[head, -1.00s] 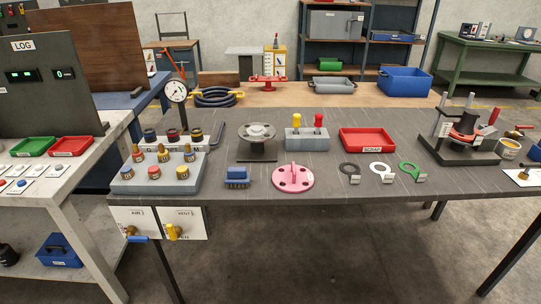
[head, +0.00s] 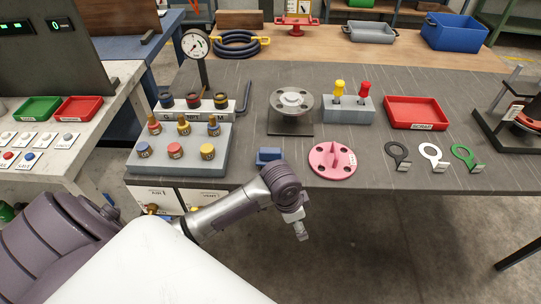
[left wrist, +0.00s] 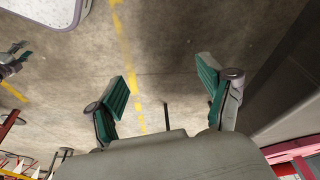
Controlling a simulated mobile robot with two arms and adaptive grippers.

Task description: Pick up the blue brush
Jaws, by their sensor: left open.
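The blue brush (head: 269,154) lies near the front edge of the dark grey table, left of the pink flanged disc (head: 332,160). My left arm covers its lower part in the head view, so its bristles are hidden. My left gripper (head: 301,230) is in front of the table edge, to the right of the brush and apart from it. In the left wrist view my left gripper (left wrist: 162,82) is open and empty, with its green-padded fingers wide apart over bare floor. The brush is not seen in that view.
A grey block with several coloured knobs (head: 178,165) stands left of the brush. A metal spool on a stand (head: 291,108) is behind it. A red scrap tray (head: 415,113) and black, white and green rings are farther right.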

